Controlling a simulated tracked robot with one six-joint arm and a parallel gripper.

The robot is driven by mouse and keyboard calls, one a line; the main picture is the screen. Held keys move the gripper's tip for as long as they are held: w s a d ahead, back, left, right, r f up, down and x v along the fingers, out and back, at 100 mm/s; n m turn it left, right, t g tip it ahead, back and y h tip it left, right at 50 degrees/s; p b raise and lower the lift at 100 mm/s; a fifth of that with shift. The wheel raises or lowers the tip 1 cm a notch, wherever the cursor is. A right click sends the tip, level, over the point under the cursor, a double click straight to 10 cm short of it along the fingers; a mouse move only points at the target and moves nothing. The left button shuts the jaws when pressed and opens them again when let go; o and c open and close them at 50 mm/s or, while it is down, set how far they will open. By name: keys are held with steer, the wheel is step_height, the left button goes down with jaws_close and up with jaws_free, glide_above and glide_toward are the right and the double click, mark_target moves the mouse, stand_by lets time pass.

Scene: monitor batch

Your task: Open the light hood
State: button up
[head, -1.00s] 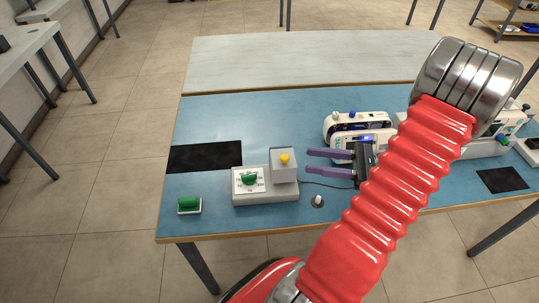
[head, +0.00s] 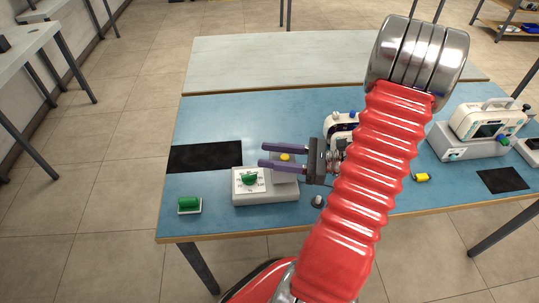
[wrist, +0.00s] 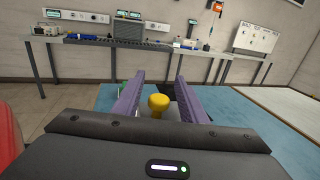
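The light hood is a grey box (head: 286,180) with a yellow knob (head: 286,157) on top. It sits at the right end of a white base unit (head: 265,197) with a green dial (head: 249,180). The hood looks closed, though my fingers partly cover it. My gripper (head: 262,155) is open, its two purple fingers pointing left over the hood. In the wrist view the yellow knob (wrist: 158,103) shows between the spread fingers, apart from both; exact height relative to the fingers is hard to judge.
A green block (head: 189,204) lies at the table's front left. A black mat (head: 205,157) lies behind it. A white monitor (head: 343,122) stands behind my gripper, partly hidden by my arm. Another monitor (head: 487,120) and a yellow item (head: 421,177) are to the right.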

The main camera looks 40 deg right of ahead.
steer(key=shift+w+a, duration=0.2)
steer(key=shift+c, duration=0.3)
jaws_close()
stand_by(0.3)
